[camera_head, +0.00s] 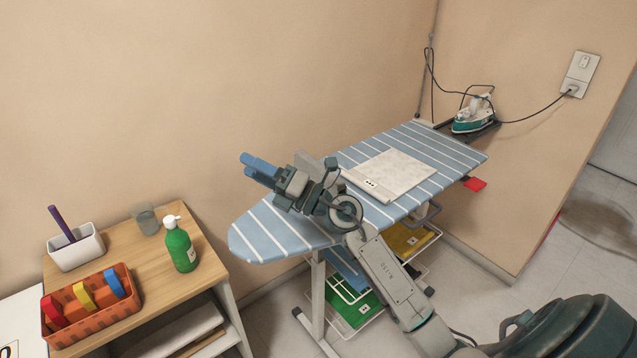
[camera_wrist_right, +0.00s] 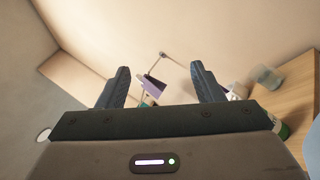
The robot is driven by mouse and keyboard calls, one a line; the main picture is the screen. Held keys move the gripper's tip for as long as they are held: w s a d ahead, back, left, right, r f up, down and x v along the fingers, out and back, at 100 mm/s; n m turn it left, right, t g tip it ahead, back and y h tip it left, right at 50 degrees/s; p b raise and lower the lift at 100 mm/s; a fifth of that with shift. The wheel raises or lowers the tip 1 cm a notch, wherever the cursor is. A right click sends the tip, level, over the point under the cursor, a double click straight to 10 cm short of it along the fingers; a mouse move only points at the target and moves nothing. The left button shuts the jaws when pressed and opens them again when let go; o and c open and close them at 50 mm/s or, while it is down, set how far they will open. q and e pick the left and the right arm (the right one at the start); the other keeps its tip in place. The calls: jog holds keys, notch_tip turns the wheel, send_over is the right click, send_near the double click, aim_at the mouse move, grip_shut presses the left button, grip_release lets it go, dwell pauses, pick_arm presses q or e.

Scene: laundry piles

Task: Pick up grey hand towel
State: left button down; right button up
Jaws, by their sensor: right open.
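A folded pale grey cloth (camera_head: 392,174), which looks like the grey hand towel, lies flat on the blue striped ironing board (camera_head: 275,235). It has a small dark mark near its left corner. My right gripper (camera_head: 252,168) is above the narrow left end of the board, pointing left, away from the cloth. In the right wrist view its two fingers (camera_wrist_right: 160,85) are spread apart with nothing held between them. The cloth does not show in that view. Part of my right arm passes in front of the board. My left gripper is not in view.
An iron (camera_head: 473,115) stands at the board's far right end, its cord running to a wall socket (camera_head: 580,76). A wooden side table (camera_head: 115,236) at left holds a green pump bottle (camera_head: 180,248), a glass (camera_head: 147,220), a white holder (camera_head: 76,250) and an orange basket (camera_head: 95,325).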

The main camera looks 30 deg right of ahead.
jog(key=w+f+n+g+h, duration=0.1)
jog(key=w+f+n+g, duration=0.25)
jog(key=n+g, duration=0.2)
jog(key=g+h, duration=0.7)
jog(key=h, duration=0.5)
send_over(317, 175)
jog(key=s+d, duration=0.1)
jog(key=s, duration=0.1)
jog(key=shift+w+d+f+m, duration=0.2)
jog(key=shift+f+m, duration=0.25)
jog(key=shift+s+d, duration=0.15)
jog(key=shift+d, duration=0.2)
jog(key=shift+d+f+g+h+b, duration=0.1)
jog(key=shift+f+g+h+b, duration=0.1)
jog(key=shift+g+h+b, duration=0.1)
jog(key=shift+b+x, duration=0.9)
jog(key=shift+x, duration=0.2)
jog(key=shift+p+x, duration=0.4)
jog(key=shift+x, duration=0.7)
jog(key=p+x, duration=0.1)
jog(key=x, duration=0.1)
jog(key=a+p+x, duration=0.1)
jog(key=x, duration=0.2)
jog(key=shift+w+f, duration=0.25)
jog(key=shift+f, duration=0.15)
jog(key=c, duration=1.1)
